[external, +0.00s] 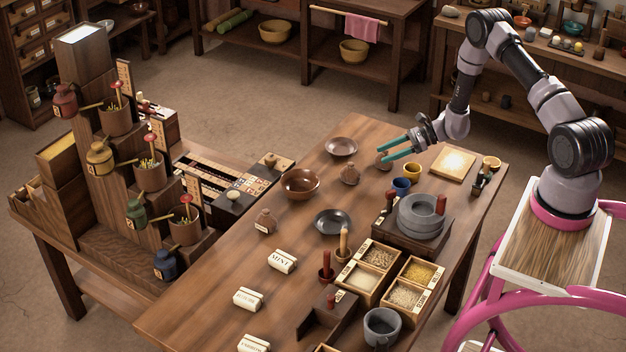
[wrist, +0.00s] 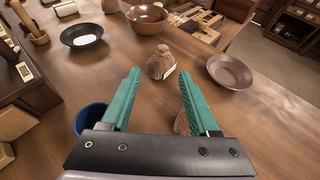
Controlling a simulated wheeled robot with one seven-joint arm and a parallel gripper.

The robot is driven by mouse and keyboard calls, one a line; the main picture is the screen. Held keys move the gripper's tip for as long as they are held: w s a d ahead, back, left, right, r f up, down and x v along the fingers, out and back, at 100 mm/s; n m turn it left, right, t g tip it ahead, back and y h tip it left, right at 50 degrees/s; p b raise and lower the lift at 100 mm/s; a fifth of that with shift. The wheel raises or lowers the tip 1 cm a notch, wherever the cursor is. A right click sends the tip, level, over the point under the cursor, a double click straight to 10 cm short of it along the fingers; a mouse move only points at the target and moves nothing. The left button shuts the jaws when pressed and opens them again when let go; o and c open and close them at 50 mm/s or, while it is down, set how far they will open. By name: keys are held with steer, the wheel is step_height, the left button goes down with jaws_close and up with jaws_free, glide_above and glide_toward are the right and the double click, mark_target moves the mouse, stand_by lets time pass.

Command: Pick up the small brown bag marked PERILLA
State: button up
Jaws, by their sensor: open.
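Small brown bags stand on the wooden table, and I cannot read PERILLA on any of them. One bag (external: 349,174) is left of my gripper (external: 384,150) in the external view. In the wrist view this bag (wrist: 161,61) shows upright beyond the fingertips, with a pale label too small to read. A second bag (external: 384,163) is just below the fingers in the external view; in the wrist view it (wrist: 181,123) is mostly hidden by the right finger and gripper body. A third bag (external: 265,222) stands farther left. My gripper is open and empty, above the table.
A brown bowl (external: 299,186), a dark bowl (external: 332,222) and a shallow bowl (external: 341,147) surround the nearest bags. A blue cup (external: 401,187) and a stone quern (external: 421,216) stand toward the right. Labelled white packets (external: 282,261) and grain boxes (external: 378,256) are in front.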

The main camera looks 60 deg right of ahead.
mark_target(350, 172)
steer(key=x, duration=0.5)
steer(key=shift+r, duration=0.1)
steer(key=shift+x, duration=2.65)
steer(key=shift+w+d+r, duration=0.1)
steer(key=shift+r, duration=0.05)
jaws_close()
